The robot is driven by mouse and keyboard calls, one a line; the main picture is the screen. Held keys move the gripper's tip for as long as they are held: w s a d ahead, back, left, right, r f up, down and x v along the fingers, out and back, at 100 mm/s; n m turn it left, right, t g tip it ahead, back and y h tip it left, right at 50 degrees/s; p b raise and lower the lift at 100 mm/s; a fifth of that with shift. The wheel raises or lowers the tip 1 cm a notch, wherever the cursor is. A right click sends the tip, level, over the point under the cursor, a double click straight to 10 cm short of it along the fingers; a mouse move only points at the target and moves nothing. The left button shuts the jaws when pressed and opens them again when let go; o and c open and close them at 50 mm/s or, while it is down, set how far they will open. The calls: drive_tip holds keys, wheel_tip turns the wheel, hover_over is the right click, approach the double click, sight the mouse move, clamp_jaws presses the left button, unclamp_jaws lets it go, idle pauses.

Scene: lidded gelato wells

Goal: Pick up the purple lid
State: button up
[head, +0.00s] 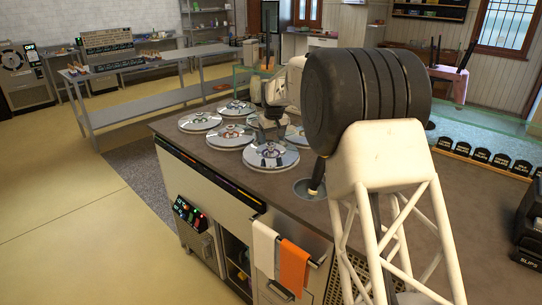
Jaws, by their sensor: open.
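Several round silver lids, each with a small knob, sit on the wells of the brown counter in the head view. The front lid (271,160) is nearest, with others behind it at the middle (229,138), left (199,123) and back (235,108). Another lid (295,135) is partly hidden by my arm. The knobs are too small to tell surely which lid is the purple one. My gripper (269,138) is open, pointing down above or just behind the front lid. Its fingertips are small in view, and I cannot tell whether they touch a knob.
A round well (303,190) with a dark handle (317,176) in it lies right of the front lid. Black label cards (480,154) line the counter's right side. White and orange towels (293,266) hang on the front. A black box (528,230) stands far right.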

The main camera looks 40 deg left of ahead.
sight(271, 144)
drive_tip(key=shift+w+a+f, duration=0.1)
drive_tip(key=shift+a+f, duration=0.05)
drive_tip(key=shift+f, duration=0.65)
drive_tip(key=shift+a+f, duration=0.1)
drive_tip(key=shift+f, duration=0.7)
clamp_jaws()
